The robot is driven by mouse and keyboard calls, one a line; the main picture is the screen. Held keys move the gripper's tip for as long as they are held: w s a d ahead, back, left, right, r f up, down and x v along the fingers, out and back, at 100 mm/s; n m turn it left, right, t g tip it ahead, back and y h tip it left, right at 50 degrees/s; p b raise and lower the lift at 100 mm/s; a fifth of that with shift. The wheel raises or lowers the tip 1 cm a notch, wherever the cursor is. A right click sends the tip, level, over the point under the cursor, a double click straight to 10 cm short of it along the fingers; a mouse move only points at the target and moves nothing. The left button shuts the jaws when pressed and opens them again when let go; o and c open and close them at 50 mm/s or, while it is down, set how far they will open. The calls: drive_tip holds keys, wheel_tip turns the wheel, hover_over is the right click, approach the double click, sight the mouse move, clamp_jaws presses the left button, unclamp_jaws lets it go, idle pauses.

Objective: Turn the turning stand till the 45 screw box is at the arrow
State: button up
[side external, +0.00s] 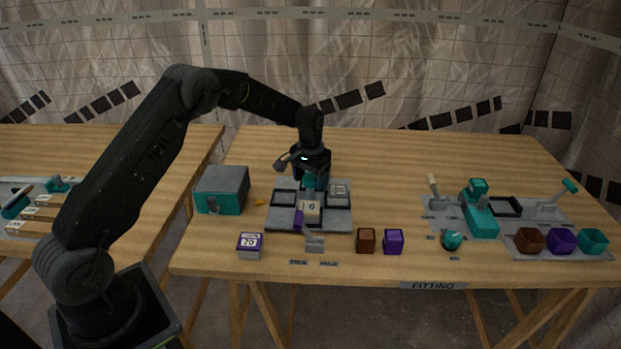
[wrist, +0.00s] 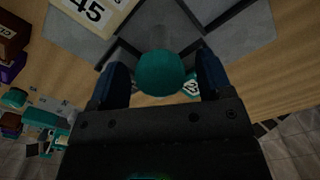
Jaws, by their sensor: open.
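The turning stand (side external: 283,222) is a grey plate with compartments on the table. A round teal knob (wrist: 160,74) stands up from its middle. My open gripper (side external: 313,184) is over the stand's middle; in the wrist view its two fingers (wrist: 160,68) are either side of the knob, with gaps showing. The 45 screw box (wrist: 88,12) lies at the upper left of the wrist view, partly cut off. In the side view the stand carries a front box (side external: 312,208) and a right box (side external: 339,189); their labels are too small to read surely. A small orange arrow-like marker (side external: 260,202) lies left of the stand.
A grey and teal case (side external: 222,190) stands left of the stand. A box marked 70 (side external: 249,245), a brown box (side external: 366,240) and a purple box (side external: 393,241) stand along the front. A fitting station (side external: 480,215) with levers is at right. The back of the table is clear.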

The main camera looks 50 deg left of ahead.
drive_tip(key=c, duration=1.3)
drive_tip(key=shift+m, duration=2.3)
drive_tip(key=shift+r+m, duration=0.1)
drive_tip(key=shift+m, duration=4.2)
drive_tip(key=shift+w+m, duration=0.1)
drive_tip(key=shift+m, duration=2.2)
